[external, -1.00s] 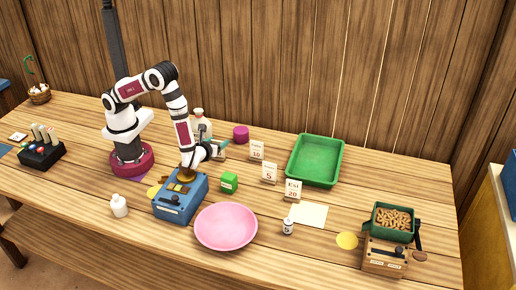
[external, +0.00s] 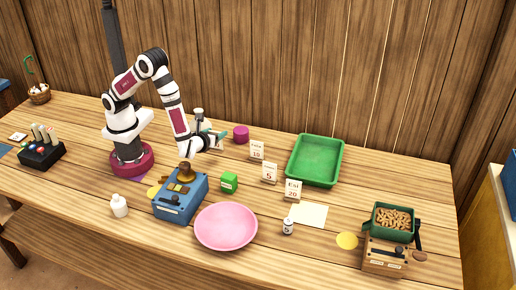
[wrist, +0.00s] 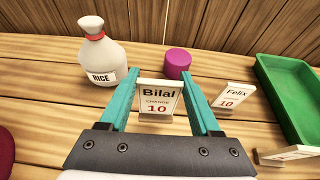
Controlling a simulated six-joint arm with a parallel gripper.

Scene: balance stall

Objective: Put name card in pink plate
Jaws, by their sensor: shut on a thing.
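My gripper (external: 221,137) is shut on a white name card (wrist: 157,97) reading "Bilal" and a red 10. The wrist view shows the card upright between the teal fingers. In the external view the card is small and partly hidden by my gripper. The card appears held above the table, behind the blue scale. The pink plate (external: 226,227) lies empty at the front of the table, in front of and below my gripper in the external view. It is not in the wrist view.
Other cards, such as Felix (wrist: 232,96), and a green tray (external: 315,160) stand to the right.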

